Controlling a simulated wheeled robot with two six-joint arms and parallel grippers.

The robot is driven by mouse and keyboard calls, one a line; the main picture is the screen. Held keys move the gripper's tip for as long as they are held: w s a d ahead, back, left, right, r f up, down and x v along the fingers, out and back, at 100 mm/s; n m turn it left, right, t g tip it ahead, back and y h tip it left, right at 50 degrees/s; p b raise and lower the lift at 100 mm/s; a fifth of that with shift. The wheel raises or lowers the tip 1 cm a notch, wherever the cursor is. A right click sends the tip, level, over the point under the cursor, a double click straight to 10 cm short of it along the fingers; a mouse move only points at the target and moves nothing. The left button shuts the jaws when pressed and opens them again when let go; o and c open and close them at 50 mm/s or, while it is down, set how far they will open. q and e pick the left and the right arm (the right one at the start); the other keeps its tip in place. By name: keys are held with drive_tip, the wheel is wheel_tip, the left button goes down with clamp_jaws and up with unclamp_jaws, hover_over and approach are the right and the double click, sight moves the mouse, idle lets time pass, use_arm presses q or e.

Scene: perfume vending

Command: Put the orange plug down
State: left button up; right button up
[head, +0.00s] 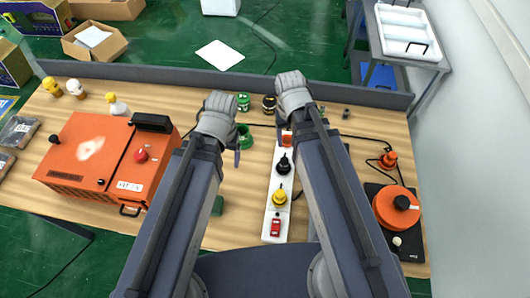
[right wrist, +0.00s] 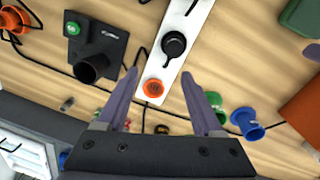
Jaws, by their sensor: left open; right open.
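An orange plug (right wrist: 153,88) sits upright at the end of the white power strip (right wrist: 180,45). My right gripper (right wrist: 161,78) is open, with one finger on each side of the plug and a gap to both. The strip also carries a black plug (head: 284,163), a yellow plug (head: 280,197) and a red switch (head: 275,228). My left gripper (head: 237,153) is open and empty left of the strip, near a green cup (head: 245,138); its fingers are partly hidden.
An orange machine (head: 85,180) fills the table's left side. Another orange piece (head: 388,160) with a black cord lies at the right, behind an orange round device (head: 396,208) on a black base. Cables cross the table.

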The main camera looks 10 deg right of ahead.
drive_tip(key=s+a+n, duration=0.3)
drive_tip(key=s+a, duration=0.1)
drive_tip(key=a, duration=0.4)
drive_tip(key=shift+s+a+n, duration=0.3)
drive_tip(key=shift+a, duration=0.05)
wheel_tip(320, 180, down, 5)
drive_tip(key=b, duration=0.5)
idle(1.3)
